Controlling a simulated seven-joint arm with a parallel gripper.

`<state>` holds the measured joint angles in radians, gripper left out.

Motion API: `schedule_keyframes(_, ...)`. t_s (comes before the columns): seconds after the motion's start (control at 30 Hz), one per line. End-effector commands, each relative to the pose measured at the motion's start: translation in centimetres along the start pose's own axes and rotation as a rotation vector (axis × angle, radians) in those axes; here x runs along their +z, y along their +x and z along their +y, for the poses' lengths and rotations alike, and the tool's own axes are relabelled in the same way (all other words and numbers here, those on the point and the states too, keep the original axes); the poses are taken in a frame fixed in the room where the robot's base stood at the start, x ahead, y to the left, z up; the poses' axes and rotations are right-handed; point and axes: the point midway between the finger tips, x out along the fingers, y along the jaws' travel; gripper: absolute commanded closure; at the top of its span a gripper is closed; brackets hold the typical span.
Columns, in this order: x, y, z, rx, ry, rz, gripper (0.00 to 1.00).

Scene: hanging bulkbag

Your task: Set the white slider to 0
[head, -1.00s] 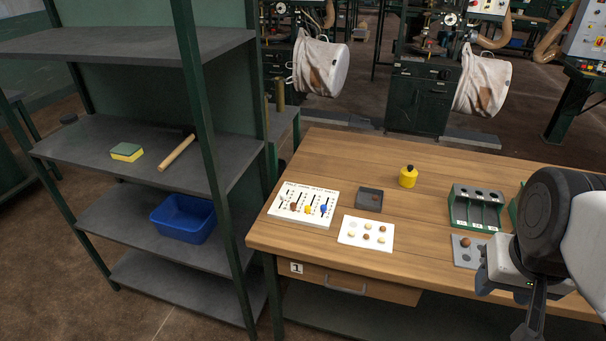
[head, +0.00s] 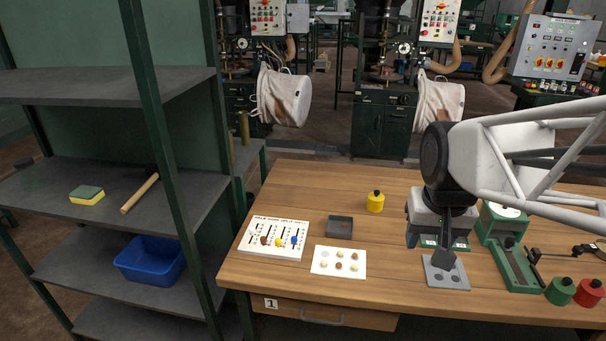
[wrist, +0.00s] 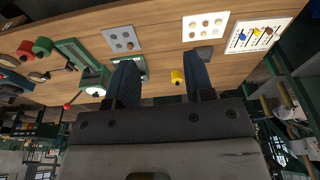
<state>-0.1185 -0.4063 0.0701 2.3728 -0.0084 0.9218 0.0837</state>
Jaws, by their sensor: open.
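The white slider board (head: 272,238) lies at the left of the wooden table in the head view. It has several slots with brown (head: 264,240), yellow (head: 279,243) and blue (head: 293,240) knobs. The white slider does not stand out clearly from the white board, so its setting cannot be read. The board also shows at the upper right of the wrist view (wrist: 257,35). My gripper (head: 428,252) is open and empty above the right part of the table, well right of the board. Its two fingers (wrist: 161,78) stand apart in the wrist view.
A white card with round pieces (head: 339,262) and a small grey tray (head: 339,227) lie right of the board. A yellow weight (head: 376,201) stands behind. A grey plate (head: 446,273) and green fixture (head: 510,262) are near my gripper. A shelf (head: 120,190) stands left.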

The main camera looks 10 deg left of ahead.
Motion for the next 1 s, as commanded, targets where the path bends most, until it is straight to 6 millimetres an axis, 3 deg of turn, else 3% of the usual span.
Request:
schedule_keyframes(0.53,-10.6,3.2,-7.3,-0.016,-0.056,-0.048,0.52)
schedule_keyframes(1.0,-18.1,8.1,-15.6,-0.022,-0.102,-0.088,0.52)
